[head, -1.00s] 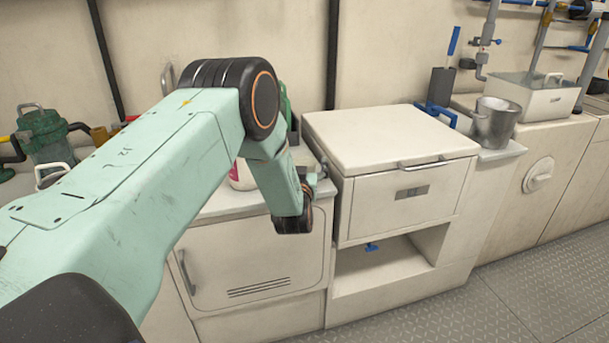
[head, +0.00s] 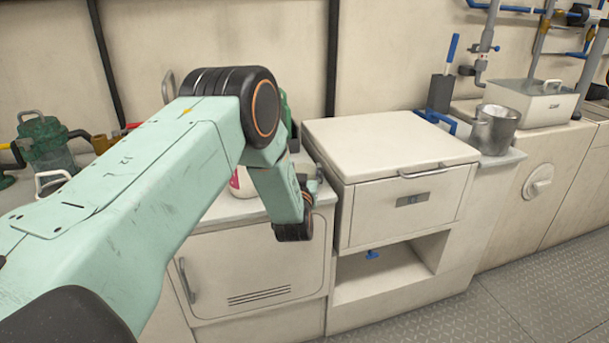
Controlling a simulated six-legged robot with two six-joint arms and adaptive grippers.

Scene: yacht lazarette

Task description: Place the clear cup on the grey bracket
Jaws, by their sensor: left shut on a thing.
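My left arm comes in from the left, bends at a black elbow and drops to a wrist in front of the counter. Only a small grey part of my left gripper (head: 314,184) shows beside the wrist, between the counter and the white cooler-like box. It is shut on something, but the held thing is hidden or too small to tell. I cannot make out the clear cup in this view. I cannot pick out the grey bracket with certainty. My right gripper is not in view.
The white lidded box (head: 391,146) stands right of my wrist, above an open shelf. A metal pot (head: 495,131) and a white bin (head: 531,103) stand further right. A red-and-white container (head: 241,182) is partly hidden behind my arm. Floor (head: 520,285) at lower right is clear.

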